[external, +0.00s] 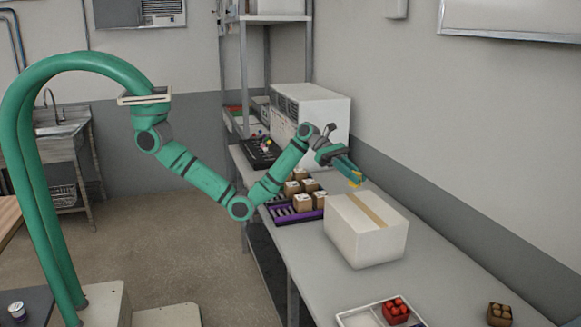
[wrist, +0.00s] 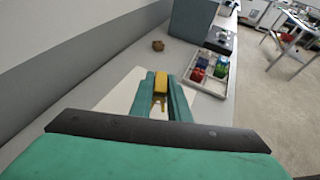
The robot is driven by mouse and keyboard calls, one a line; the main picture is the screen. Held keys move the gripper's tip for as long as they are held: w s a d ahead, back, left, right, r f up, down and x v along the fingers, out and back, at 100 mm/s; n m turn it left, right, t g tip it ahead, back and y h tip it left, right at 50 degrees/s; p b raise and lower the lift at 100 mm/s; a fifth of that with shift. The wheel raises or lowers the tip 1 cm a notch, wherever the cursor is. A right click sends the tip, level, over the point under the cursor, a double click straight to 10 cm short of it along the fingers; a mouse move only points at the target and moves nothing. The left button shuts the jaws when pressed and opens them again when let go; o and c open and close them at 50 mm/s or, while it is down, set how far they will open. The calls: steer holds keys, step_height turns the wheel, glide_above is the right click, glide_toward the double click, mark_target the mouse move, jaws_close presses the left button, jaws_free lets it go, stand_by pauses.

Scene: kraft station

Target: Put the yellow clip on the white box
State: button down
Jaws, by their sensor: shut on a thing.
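My gripper (external: 349,171) is shut on the yellow clip (external: 356,179). In the wrist view the yellow clip (wrist: 160,84) sits between the two green fingers of my gripper (wrist: 165,95). The white box (external: 366,229) stands closed on the table, with a tan strip of tape along its top. The clip is in the air above the far side of the box, apart from it as far as I can tell. In the wrist view the white box (wrist: 119,97) shows below the fingers, partly hidden by them.
A purple tray (external: 293,212) with several small cartons stands behind the white box. A white divided tray (external: 360,318) with red pieces (external: 396,309) lies in front. A brown block (external: 499,314) is at the front right. The table (external: 318,274) is clear around the box's near side.

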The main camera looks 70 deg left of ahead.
glide_above(365, 208)
steer(key=f, duration=0.5)
steer(key=shift+s+d+f, duration=0.15)
steer(key=shift+s, duration=0.05)
steer(key=shift+f, duration=1.55)
steer(key=shift+f, duration=0.1)
steer(key=c, duration=1.7)
jaws_free()
steer(key=v, duration=1.2)
steer(key=shift+w, duration=0.1)
